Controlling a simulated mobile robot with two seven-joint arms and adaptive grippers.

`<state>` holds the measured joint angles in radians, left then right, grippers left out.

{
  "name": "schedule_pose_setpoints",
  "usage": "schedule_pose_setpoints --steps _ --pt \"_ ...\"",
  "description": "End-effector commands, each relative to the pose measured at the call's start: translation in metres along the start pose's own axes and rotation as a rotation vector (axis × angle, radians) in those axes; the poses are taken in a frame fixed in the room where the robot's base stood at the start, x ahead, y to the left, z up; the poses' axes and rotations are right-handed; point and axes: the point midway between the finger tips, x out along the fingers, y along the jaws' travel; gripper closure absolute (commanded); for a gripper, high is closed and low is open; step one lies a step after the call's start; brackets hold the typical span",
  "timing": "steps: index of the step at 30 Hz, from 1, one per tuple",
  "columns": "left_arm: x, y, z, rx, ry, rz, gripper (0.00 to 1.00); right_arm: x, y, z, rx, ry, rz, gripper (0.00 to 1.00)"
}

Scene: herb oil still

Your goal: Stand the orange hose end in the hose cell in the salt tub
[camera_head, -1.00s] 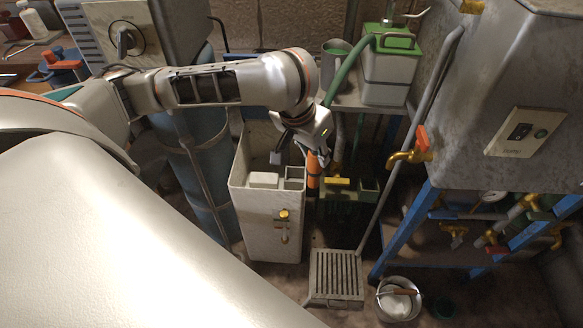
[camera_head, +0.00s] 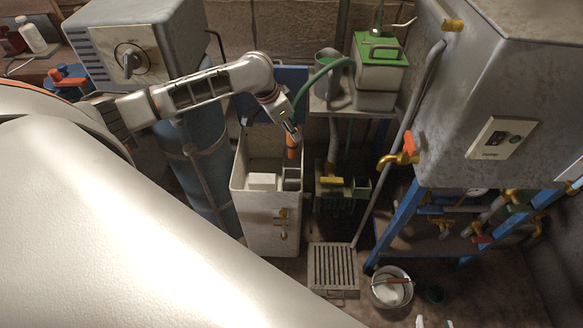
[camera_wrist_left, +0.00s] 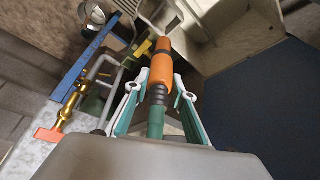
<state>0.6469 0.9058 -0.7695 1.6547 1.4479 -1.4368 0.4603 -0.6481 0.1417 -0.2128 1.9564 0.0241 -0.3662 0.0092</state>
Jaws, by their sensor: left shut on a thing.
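The orange hose end (camera_head: 292,147) is held by my left gripper (camera_head: 291,132). In the left wrist view the orange hose end (camera_wrist_left: 161,68) lies between the two fingers of the left gripper (camera_wrist_left: 157,95), pointing away from me. In the head view it hangs roughly upright above the rear right part of the white salt tub (camera_head: 262,212). The small square hose cell (camera_head: 292,174) at the tub's right side appears below it, and the end looks clear of it. Two fingertips of my right gripper (camera_head: 434,323) show, apart, at the bottom edge; the rest is cut off.
A white block (camera_head: 262,181) lies in the tub left of the cell. A green box with a yellow valve (camera_head: 336,181) stands right of the tub. A slatted grate (camera_head: 334,267) and a metal bowl (camera_head: 391,288) are on the floor.

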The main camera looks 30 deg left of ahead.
Motion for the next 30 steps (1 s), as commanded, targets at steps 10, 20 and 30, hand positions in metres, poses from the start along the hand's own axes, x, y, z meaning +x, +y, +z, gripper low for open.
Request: schedule_pose_setpoints --steps 10,20,30 --pt "0.081 0.002 0.034 -0.004 -0.002 0.003 1.00 0.010 -0.003 0.016 0.002 -0.003 -0.001 0.60" --pt "0.111 0.001 0.046 -0.001 0.001 0.000 1.00 0.012 -0.004 0.019 0.004 0.000 -0.001 0.60" --pt "0.148 0.001 0.062 -0.001 -0.001 0.001 1.00 0.017 -0.006 0.030 0.005 -0.006 -0.002 0.60"
